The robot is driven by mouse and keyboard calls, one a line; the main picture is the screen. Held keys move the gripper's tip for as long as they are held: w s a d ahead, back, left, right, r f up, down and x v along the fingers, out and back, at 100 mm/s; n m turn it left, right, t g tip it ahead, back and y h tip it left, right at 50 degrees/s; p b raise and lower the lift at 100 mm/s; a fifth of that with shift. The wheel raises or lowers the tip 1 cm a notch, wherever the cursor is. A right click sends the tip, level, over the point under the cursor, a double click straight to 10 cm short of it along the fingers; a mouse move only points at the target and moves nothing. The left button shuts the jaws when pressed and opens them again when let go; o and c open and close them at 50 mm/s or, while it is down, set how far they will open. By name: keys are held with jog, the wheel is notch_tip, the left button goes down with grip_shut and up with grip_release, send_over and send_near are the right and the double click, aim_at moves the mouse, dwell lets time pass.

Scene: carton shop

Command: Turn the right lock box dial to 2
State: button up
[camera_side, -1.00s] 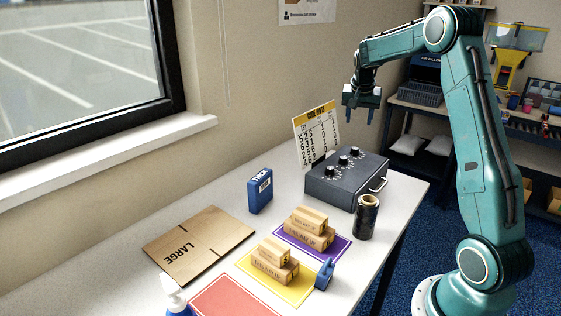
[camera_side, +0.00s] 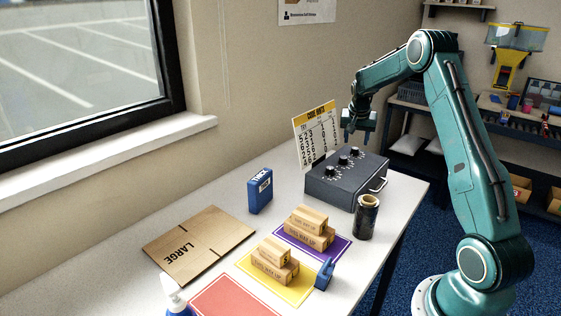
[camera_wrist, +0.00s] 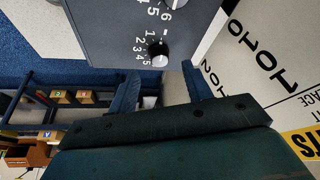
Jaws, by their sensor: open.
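The dark grey lock box (camera_side: 340,186) stands at the far end of the table with three black dials in a row on its sloped top. The right dial (camera_side: 354,152) is the one nearest my gripper (camera_side: 359,134). In the wrist view a black dial (camera_wrist: 157,48) with numbers 1 to 5 beside it lies just beyond and between the fingertips of my gripper (camera_wrist: 163,68). The pointer setting is too small to read surely. My gripper is open, empty and points down above the box, apart from the dial.
A code card (camera_side: 316,137) stands upright behind the box, close to my gripper. A dark roll (camera_side: 367,217) stands in front of the box. A blue box (camera_side: 260,191), flat carton (camera_side: 199,244) and small cartons on coloured mats lie nearer the front.

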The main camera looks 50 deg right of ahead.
aim_at(355, 148)
jog(key=shift+x, duration=2.2)
jog(key=c, duration=1)
